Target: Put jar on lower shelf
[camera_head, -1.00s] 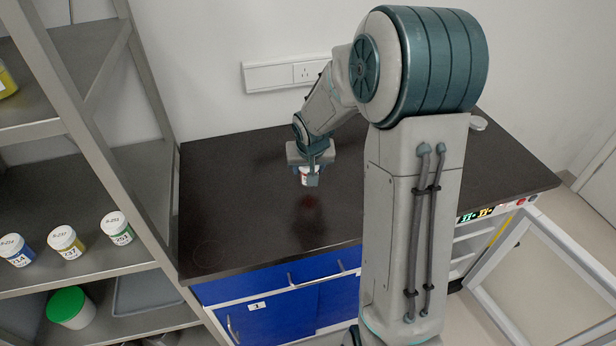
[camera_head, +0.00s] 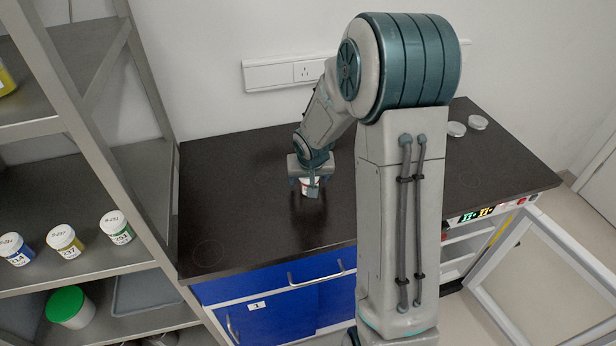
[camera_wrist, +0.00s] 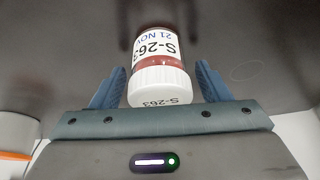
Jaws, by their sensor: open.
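A small jar with a white cap and a label reading S-263 (camera_wrist: 160,84) is between the fingers of my gripper in the wrist view. The fingers are open, with a gap visible on each side of the cap. In the head view, my gripper (camera_head: 305,187) is low over the dark countertop, and the jar (camera_head: 309,187) shows partly behind a finger. The jar appears to stand on the counter. A grey metal rack at left has a middle shelf (camera_head: 45,265) and a lower shelf (camera_head: 150,322).
Three white-capped jars (camera_head: 66,242) stand on the middle shelf. A green-lidded tub (camera_head: 70,307) and a grey tray (camera_head: 143,292) are on the lower shelf. Two round lids or dishes (camera_head: 457,129) lie at the counter's back right. The countertop (camera_head: 225,200) left of my gripper is clear.

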